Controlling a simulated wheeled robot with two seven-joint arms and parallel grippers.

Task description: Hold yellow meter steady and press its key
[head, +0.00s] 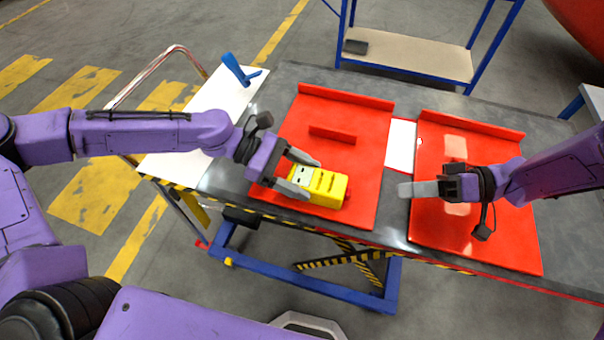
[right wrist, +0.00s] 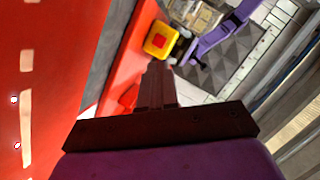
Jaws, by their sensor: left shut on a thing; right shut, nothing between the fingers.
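The yellow meter (head: 328,186) stands on the left red tray (head: 362,180), near its front edge. My left gripper (head: 311,178) is shut on the meter's left end, one finger on each side. A red part shows at the meter's right end. The right wrist view shows the meter (right wrist: 149,47) end-on, with a red square key (right wrist: 158,41) on that face. My right gripper (head: 405,190) is shut and empty, pointing left toward this end, with a clear gap between them. Its closed fingers show in the right wrist view (right wrist: 155,72).
A second red tray (head: 432,222) lies under my right gripper. A low red wall (head: 332,134) stands behind the meter. A blue clamp-like thing (head: 238,70) is on a white board (head: 217,95) at left. A blue-framed bench (head: 408,54) stands behind.

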